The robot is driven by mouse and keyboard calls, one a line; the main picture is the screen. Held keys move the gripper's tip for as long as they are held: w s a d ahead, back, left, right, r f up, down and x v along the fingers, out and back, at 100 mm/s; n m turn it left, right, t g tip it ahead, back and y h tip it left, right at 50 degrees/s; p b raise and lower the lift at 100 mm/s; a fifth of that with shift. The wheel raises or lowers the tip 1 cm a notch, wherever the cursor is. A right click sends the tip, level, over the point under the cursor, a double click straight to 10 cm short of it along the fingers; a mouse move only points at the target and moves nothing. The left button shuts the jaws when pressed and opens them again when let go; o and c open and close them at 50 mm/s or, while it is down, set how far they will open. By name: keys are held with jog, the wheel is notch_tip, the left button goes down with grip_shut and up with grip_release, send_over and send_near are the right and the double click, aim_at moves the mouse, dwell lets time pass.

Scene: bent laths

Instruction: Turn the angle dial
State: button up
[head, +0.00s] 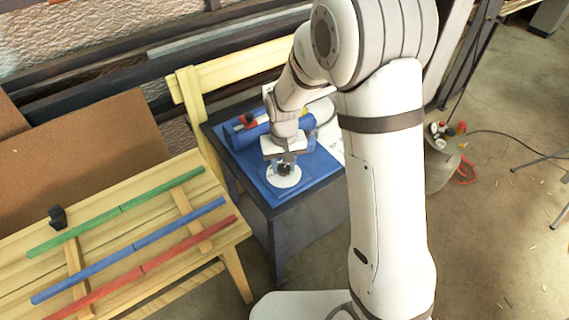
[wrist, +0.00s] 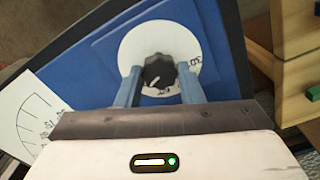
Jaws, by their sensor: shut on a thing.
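The angle dial is a black ridged knob (wrist: 159,72) on a round white scale plate (wrist: 140,42) with dark markings. A pale pointer line shows on the knob. The plate sits on a blue panel (wrist: 95,62), and in the head view the plate (head: 285,178) is on top of a dark stand. My gripper (wrist: 160,78) is shut on the knob, one finger on each side. In the head view my gripper (head: 284,168) reaches down over the plate and hides most of the knob. Part of the scale is hidden behind the fingers.
A blue cylinder (head: 250,133) with a red part lies behind the dial. A wooden bench (head: 190,255) at the left carries green (head: 115,212), blue (head: 130,248) and red (head: 140,270) laths and a small black block (head: 57,217). A white printed sheet (wrist: 28,115) lies beside the panel.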

jog(key=shift+c, duration=1.4)
jog(key=shift+n, duration=0.3)
jog(key=n, duration=0.3)
jog(key=shift+w+n+b, duration=0.1)
jog(key=shift+n+b, duration=0.3)
jog(key=shift+n, duration=2.1)
jog(key=shift+r, duration=0.1)
jog(key=o, duration=1)
